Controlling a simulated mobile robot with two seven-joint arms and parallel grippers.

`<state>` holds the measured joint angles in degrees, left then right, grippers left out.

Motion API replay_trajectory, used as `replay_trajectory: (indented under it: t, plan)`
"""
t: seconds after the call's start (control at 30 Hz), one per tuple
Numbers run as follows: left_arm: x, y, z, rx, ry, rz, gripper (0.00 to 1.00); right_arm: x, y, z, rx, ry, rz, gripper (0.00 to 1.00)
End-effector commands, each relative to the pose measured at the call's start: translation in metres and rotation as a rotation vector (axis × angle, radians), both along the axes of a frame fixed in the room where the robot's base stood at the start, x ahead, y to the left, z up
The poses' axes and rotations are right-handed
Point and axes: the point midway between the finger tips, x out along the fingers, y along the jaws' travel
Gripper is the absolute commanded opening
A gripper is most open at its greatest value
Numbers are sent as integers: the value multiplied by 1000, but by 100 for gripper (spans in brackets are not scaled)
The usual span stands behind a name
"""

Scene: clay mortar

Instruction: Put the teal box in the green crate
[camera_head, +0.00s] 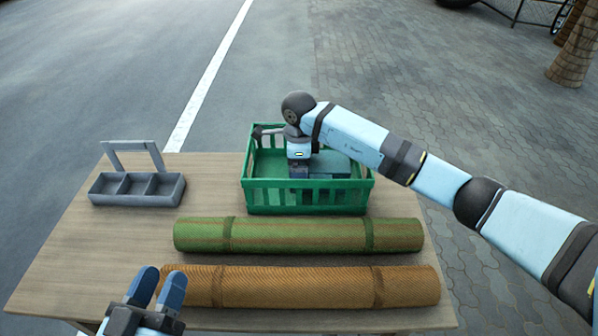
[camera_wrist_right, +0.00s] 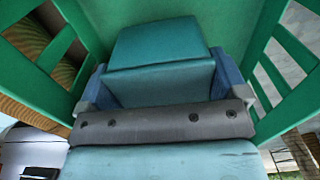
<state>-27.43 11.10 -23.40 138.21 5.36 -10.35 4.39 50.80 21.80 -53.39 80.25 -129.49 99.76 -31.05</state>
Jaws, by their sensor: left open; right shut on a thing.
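The green crate (camera_head: 307,208) stands on the table toward its back right. The teal box (camera_head: 328,165) is inside the crate's walls, partly hidden by my right gripper and the crate slats. My right gripper (camera_head: 299,172) reaches down into the crate and is shut on the teal box. In the right wrist view the box (camera_wrist_right: 160,45) sits between the two blue fingers, with the crate's green walls (camera_wrist_right: 265,35) on both sides. Whether the box touches the crate floor I cannot tell. My left gripper (camera_head: 160,290) is open and empty at the table's front left.
A green rolled mat (camera_head: 300,235) and an orange-brown rolled mat (camera_head: 310,287) lie across the table in front of the crate. A grey compartment caddy (camera_head: 137,188) with a handle stands at the left. The table (camera_head: 215,180) is bare between caddy and crate.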

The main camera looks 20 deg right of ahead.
Motion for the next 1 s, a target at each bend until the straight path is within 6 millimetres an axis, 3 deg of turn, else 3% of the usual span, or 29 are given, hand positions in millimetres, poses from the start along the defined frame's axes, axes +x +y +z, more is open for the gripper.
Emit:
replay_trajectory:
  t: [0.1, 0.27, 0.5, 0.53, 0.83, 1.0]
  plan:
    - [-1, -2, 7, -24, -39, -9, 43, 0, 0, -20, 2, 2, -2, 60]
    - [-1, -4, 14, -36, -59, -15, 43, 1, 0, -20, 2, -2, -1, 60]
    - [-2, -4, 9, -33, -47, -16, 43, 0, 0, -25, 0, 0, 0, 60]
    - [-1, -4, 9, -31, -43, -17, 43, 0, 0, -24, 0, 0, 0, 98]
    - [-1, -3, 12, -29, -44, -13, 43, 0, 0, -19, 2, -1, -1, 100]
    - [0, 0, 13, -4, -23, -4, 43, 1, 0, 8, -1, -4, 1, 100]
